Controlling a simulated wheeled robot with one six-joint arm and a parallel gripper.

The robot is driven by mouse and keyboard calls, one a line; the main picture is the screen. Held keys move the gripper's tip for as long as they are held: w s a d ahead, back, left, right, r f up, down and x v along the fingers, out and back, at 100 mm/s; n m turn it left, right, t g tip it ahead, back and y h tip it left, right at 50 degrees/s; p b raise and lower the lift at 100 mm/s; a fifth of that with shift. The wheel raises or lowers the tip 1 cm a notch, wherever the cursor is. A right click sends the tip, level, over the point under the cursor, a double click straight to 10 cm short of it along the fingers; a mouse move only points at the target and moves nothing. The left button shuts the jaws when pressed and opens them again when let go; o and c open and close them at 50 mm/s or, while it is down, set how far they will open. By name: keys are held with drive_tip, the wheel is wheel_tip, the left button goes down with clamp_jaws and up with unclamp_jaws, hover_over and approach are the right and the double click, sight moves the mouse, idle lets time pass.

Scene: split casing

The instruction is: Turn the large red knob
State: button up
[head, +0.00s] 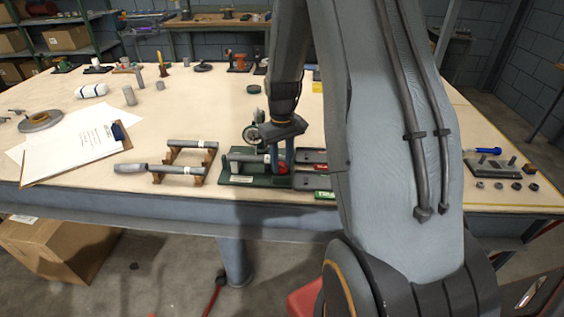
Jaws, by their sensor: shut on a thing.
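A red knob (283,168) shows at the right end of a dark green fixture (236,180) near the table's front edge. The fixture carries a grey cylinder lying on its side. My gripper (280,160) points down at that end, with its fingers shut on the red knob. The fingers cover part of the knob, so its full outline and turned angle cannot be read.
Wooden stands holding grey rods (180,169) lie left of the fixture. Dark trays with red and green labels (312,182) lie close on its right. A clipboard (75,154) lies at left. My arm hides the table's middle right.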

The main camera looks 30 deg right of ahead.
sight(282, 166)
drive_tip(key=m, duration=0.6)
drive_tip(key=shift+m, duration=0.4)
drive_tip(key=shift+w, duration=0.1)
idle(0.3)
drive_tip(key=o, duration=1.1)
drive_tip(key=shift+c, duration=0.2)
drive_tip(key=shift+r+b, duration=0.9)
drive_tip(key=shift+r, duration=3.05)
drive_tip(key=s+a+n+t, duration=0.1)
drive_tip(key=s+a+n, duration=0.5)
drive_tip(key=s+a, duration=0.9)
drive_tip(key=shift+s+a+r+n, duration=0.25)
drive_tip(key=shift+s+r+n, duration=0.2)
drive_tip(key=shift+s, duration=0.35)
